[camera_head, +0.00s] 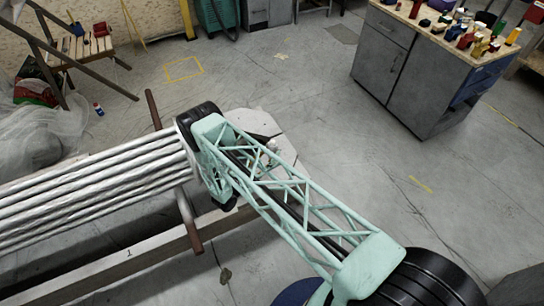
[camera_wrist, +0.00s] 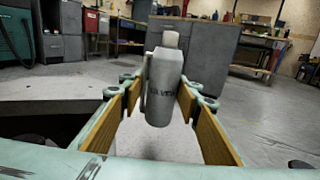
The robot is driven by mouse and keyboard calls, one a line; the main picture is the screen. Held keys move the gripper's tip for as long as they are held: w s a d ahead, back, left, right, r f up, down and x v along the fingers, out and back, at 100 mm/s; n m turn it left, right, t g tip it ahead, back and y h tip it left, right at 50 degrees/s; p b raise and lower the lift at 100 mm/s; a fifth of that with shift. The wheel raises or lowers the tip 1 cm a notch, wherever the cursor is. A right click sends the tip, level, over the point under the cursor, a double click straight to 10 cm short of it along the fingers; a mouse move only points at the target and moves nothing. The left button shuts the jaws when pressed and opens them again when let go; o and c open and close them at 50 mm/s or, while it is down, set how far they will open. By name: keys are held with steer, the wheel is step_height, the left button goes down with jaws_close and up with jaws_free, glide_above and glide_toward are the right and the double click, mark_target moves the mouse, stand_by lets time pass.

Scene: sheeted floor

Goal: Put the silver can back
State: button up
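In the head view my gripper is mostly hidden behind my turquoise lattice arm. A small whitish piece (camera_head: 271,145) shows beside the arm, too small to identify surely.
A grey cabinet (camera_head: 412,80) with several small coloured items on its wooden top stands at the upper right. Open floor (camera_head: 310,90) lies between.

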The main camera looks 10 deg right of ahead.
steer(key=shift+w+d, duration=0.25)
steer(key=shift+d, duration=0.15)
steer(key=shift+f+b, duration=0.75)
steer(key=shift+f, duration=1)
steer(key=shift+f, duration=0.15)
steer(key=o, duration=0.6)
steer(key=shift+v, duration=0.85)
steer(key=shift+p+v, duration=1.05)
steer(key=shift+v, duration=4.2)
